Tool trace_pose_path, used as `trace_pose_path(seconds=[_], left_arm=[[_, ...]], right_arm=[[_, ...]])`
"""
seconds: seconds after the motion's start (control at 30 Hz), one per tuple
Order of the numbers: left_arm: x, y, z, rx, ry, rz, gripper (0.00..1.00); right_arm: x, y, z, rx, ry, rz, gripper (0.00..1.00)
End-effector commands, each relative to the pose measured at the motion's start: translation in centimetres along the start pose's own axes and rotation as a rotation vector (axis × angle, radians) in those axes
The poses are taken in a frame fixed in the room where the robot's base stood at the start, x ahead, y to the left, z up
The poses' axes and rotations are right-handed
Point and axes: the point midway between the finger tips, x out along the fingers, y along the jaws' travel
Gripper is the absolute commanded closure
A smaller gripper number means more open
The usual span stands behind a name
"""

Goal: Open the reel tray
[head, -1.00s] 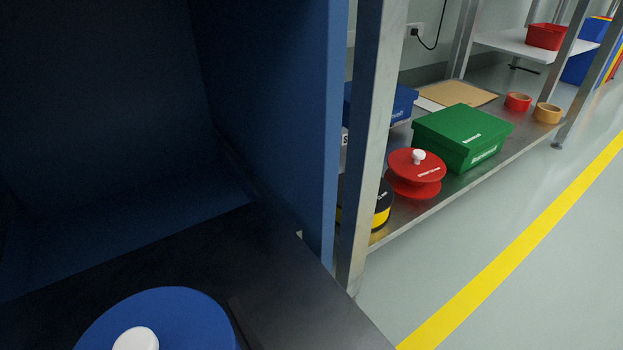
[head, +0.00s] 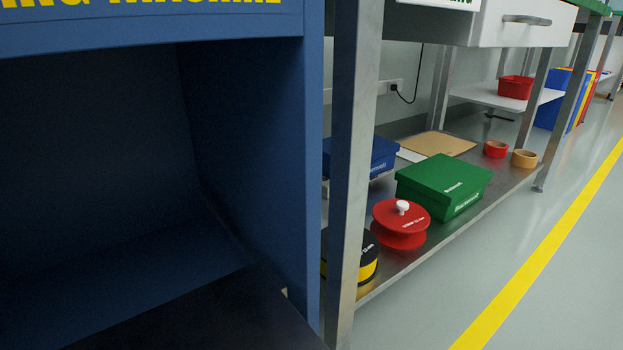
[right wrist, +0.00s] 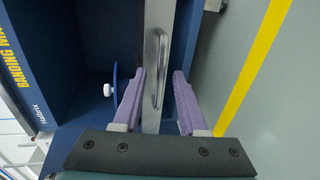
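The reel tray's dark top (head: 215,315) shows at the bottom of the blue machine's opening in the head view. In the right wrist view, the tray's grey front (right wrist: 160,15) carries a silver bar handle (right wrist: 158,75). A blue reel (right wrist: 115,85) with a white knob is behind that front. My right gripper (right wrist: 159,73) is open, its purple fingers on either side of the handle with gaps showing. I cannot tell how deep the handle sits between them. My left gripper is not in view.
The blue banding machine (head: 312,180) surrounds the opening. To its right, a steel bench post (head: 352,170) stands before a low shelf with a red reel (head: 402,225), a green box (head: 445,187) and tape rolls. Clear floor with a yellow line (head: 540,245) lies at the right.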

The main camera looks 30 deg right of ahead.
Motion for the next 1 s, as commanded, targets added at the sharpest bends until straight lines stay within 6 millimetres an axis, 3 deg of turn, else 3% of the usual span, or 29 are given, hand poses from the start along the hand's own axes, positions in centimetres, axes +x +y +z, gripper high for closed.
trace_pose_path(seconds=[0.27, 0.7, 1.0], left_arm=[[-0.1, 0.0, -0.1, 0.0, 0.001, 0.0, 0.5], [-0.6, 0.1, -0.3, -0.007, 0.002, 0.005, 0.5], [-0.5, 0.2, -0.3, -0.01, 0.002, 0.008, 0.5]], right_arm=[[-0.4, 0.0, 0.0, -0.001, 0.0, -0.002, 0.58], [-8.2, -0.1, 0.0, 0.0, 0.0, -0.005, 0.58], [-10.0, 0.0, 0.0, 0.001, 0.0, -0.001, 0.58]])
